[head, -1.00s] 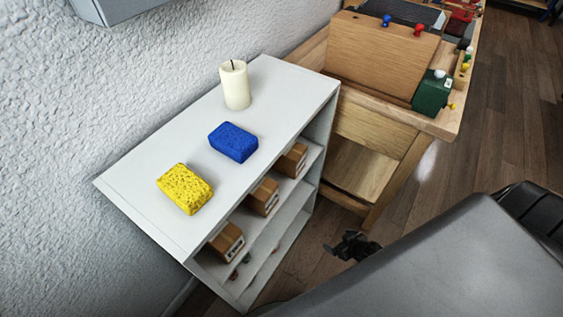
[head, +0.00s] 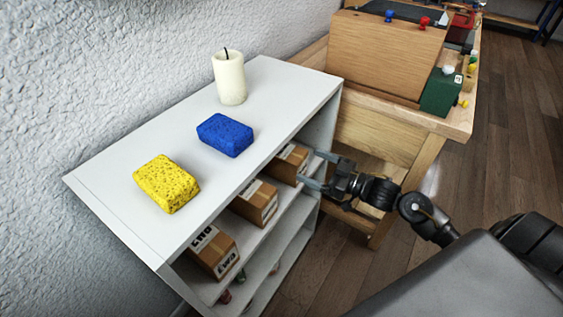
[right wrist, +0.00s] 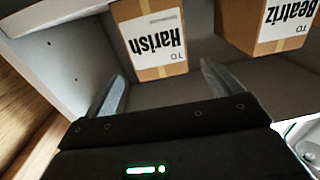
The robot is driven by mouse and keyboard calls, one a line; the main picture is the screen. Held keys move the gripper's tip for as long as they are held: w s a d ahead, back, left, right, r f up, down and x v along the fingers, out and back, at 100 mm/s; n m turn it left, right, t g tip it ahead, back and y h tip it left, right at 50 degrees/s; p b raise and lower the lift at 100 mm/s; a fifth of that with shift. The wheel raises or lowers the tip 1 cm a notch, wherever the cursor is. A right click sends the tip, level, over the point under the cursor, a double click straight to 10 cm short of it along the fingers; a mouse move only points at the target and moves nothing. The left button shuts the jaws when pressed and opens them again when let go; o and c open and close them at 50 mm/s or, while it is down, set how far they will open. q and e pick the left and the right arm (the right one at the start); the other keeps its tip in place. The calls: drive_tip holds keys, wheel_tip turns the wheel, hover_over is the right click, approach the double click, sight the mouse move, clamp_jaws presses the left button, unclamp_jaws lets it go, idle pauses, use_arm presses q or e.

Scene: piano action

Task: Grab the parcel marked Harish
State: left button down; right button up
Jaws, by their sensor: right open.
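The parcel marked Harish (right wrist: 150,40) is a brown cardboard box with a white label, which reads upside down in the right wrist view. In the head view it is the farthest box (head: 290,161) on the white shelf unit's upper inner shelf. My right gripper (head: 312,168) is open at the shelf's front edge, its fingers pointing at this box. In the right wrist view the gripper's fingertips (right wrist: 161,72) are spread to either side of the box's near face, with nothing held. My left gripper is not in view.
The parcel marked Beatriz (right wrist: 265,25) stands beside it, and a parcel marked Ewa (head: 214,252) is nearest. The white shelf unit (head: 185,140) carries a candle (head: 229,80), a blue sponge (head: 225,135) and a yellow sponge (head: 166,183). A wooden bench (head: 375,140) stands close behind the gripper.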

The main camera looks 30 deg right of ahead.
sight(303, 162)
drive_tip(key=x, duration=0.3)
drive_tip(key=shift+w, duration=0.1)
drive_tip(key=shift+f+b+x, duration=0.2)
drive_tip(key=shift+x, duration=0.95)
drive_tip(key=shift+f+b+x, duration=0.15)
drive_tip(key=shift+f+x, duration=0.05)
drive_tip(key=shift+x, duration=1)
drive_tip(key=shift+w+a, duration=0.15)
drive_tip(key=shift+a, duration=0.05)
drive_tip(key=c, duration=1.2)
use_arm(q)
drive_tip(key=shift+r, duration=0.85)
use_arm(e)
drive_tip(key=shift+c, duration=0.4)
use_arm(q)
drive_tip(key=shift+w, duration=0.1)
use_arm(e)
drive_tip(key=shift+r, duration=0.1)
